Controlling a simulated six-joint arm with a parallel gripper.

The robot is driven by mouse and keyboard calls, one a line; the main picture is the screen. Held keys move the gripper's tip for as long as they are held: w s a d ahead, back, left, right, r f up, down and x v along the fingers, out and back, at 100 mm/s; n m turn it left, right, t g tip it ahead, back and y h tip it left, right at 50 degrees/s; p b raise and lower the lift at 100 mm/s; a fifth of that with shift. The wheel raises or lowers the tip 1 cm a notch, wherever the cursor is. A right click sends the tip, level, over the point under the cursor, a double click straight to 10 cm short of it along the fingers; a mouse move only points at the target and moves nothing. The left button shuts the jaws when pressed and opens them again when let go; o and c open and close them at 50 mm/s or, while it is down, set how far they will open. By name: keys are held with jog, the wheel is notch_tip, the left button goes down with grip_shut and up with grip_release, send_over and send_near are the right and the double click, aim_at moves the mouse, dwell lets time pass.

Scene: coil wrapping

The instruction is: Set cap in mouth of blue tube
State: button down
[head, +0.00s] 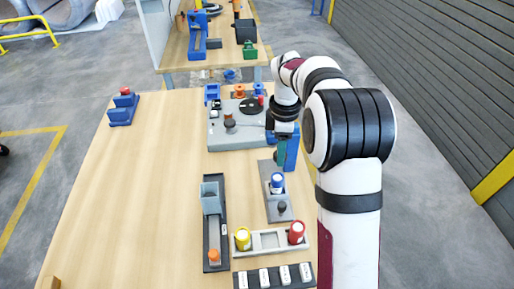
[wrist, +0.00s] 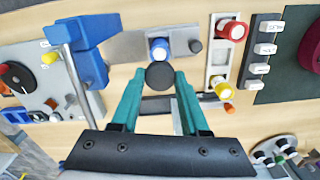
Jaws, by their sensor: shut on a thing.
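The blue tube (head: 277,186) stands upright on a grey plate (head: 265,168) in the head view, with a pale top. It also shows in the wrist view (wrist: 158,52). My gripper (head: 281,158) is above the far part of that plate. In the wrist view the teal fingers of my gripper (wrist: 160,82) are closed on a dark round cap (wrist: 160,75) at their tips. The cap appears just below the blue tube in that picture and overlaps its lower edge. The cap's height above the tube's mouth cannot be told. The cap is not clear in the head view.
A dark knob (wrist: 195,46) stands on the plate beside the tube. A blue stand (wrist: 88,45) rises close to my gripper. A rack holds a red tube (head: 297,233) and a yellow tube (head: 243,239). A grey device (head: 235,130) is at the back. The table's left side is mostly clear.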

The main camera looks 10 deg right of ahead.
jog(key=shift+f, duration=0.1)
jog(key=shift+f, duration=2.85)
jog(key=shift+f, duration=0.85)
jog(key=shift+c, duration=1.6)
grip_release()
jog(key=shift+r, duration=0.1)
notch_tip(320, 180, up, 15)
jog(key=shift+f, duration=0.2)
jog(key=shift+r, duration=0.55)
